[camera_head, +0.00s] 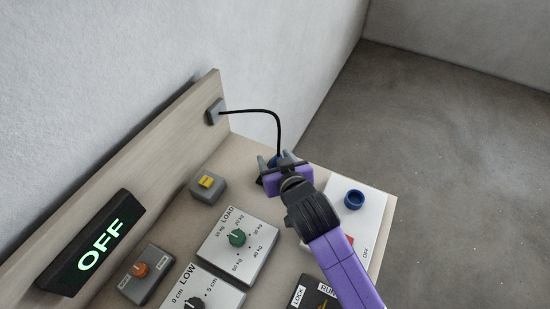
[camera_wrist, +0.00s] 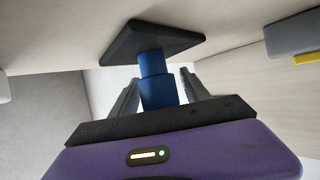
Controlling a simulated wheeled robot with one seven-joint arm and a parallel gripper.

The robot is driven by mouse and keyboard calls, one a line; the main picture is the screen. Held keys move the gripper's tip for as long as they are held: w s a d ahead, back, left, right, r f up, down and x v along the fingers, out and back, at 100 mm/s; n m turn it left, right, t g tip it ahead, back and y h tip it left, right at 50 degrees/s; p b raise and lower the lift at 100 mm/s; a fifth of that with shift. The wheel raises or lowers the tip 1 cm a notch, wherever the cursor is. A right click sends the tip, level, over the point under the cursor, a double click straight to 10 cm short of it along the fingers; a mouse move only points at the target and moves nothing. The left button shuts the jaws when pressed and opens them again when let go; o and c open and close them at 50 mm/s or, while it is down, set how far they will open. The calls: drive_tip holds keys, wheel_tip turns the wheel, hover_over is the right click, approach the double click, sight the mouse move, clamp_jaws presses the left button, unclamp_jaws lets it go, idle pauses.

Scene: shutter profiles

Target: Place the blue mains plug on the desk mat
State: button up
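The blue mains plug (camera_wrist: 157,88) is between the two grey fingers of my gripper (camera_wrist: 159,80), which look close against its sides. Only a bit of the plug (camera_head: 273,160) shows at my gripper (camera_head: 274,160) in the head view. In the wrist view a black square piece, seemingly the desk mat (camera_wrist: 128,43), lies flat on the pale desk at the plug's far end. The plug's end meets or nearly meets it; I cannot tell whether they touch.
A black cord (camera_head: 262,111) arches from a grey wall box (camera_head: 214,112) to the plug. A grey box with a yellow button (camera_head: 207,182), a load dial panel (camera_head: 238,250) and a white panel with a blue ring (camera_head: 354,199) stand nearby. The desk's right edge is close.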

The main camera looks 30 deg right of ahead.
drive_tip(key=shift+r, duration=0.1)
drive_tip(key=shift+s+r, duration=0.1)
drive_tip(key=shift+r, duration=0.05)
drive_tip(key=v, duration=1.1)
drive_tip(key=shift+s, duration=0.4)
drive_tip(key=shift+a+r, duration=0.1)
